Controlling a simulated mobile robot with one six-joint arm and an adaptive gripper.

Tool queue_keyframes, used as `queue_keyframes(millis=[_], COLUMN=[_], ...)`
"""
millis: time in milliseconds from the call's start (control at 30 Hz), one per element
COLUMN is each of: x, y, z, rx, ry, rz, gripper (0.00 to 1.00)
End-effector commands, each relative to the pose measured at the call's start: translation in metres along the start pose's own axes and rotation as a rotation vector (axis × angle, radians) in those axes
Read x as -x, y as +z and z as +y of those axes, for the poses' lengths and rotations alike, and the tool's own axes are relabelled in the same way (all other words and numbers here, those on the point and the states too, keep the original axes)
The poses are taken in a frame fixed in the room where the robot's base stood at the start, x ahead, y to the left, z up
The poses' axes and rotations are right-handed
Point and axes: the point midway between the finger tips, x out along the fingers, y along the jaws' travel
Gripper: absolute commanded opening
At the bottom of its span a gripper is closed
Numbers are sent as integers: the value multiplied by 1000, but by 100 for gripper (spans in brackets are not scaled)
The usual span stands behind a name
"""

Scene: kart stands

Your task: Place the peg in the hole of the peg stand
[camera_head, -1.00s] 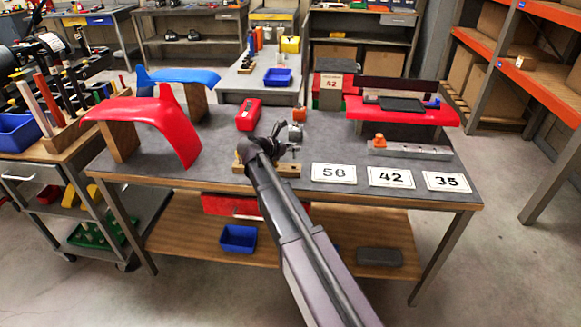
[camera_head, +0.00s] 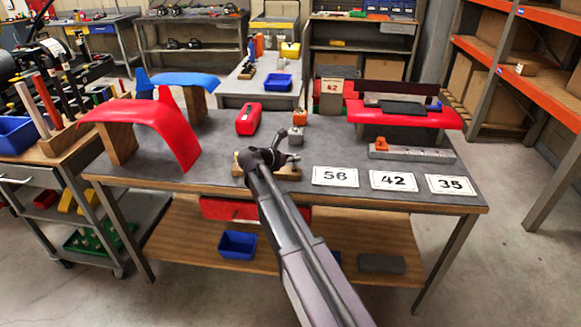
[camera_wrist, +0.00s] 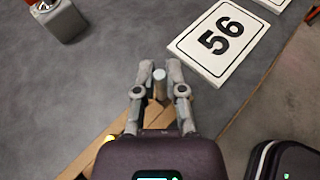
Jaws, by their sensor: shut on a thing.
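My gripper (camera_wrist: 159,72) is shut on the peg (camera_wrist: 159,77), a small round grey piece seen nearly end-on between the fingertips in the wrist view. The wooden peg stand (camera_wrist: 92,152) lies below and behind the fingers. In the head view the stand (camera_head: 292,173) sits at the table's front edge, partly covered by my wrist, and my gripper (camera_head: 290,157) is over it. The hole is hidden, and I cannot tell whether the peg's lower end is in it or above it.
Number cards, with 56 (camera_head: 335,176) nearest, lie right of the stand. A metal block (camera_head: 299,119) and a red box (camera_head: 248,119) stand behind. A red curved panel (camera_head: 160,125) is at left, and a metal bar (camera_head: 412,153) at right. Grey tabletop between them is clear.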

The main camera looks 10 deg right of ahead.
Motion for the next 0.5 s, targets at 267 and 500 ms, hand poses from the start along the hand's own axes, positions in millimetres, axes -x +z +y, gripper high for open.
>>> queue_keyframes(millis=[267, 500], x=[-8, -9], y=[-20, -19], z=[0, 0], rx=[0, 0], ry=[0, 0], rz=[1, 0], gripper=[0, 0])
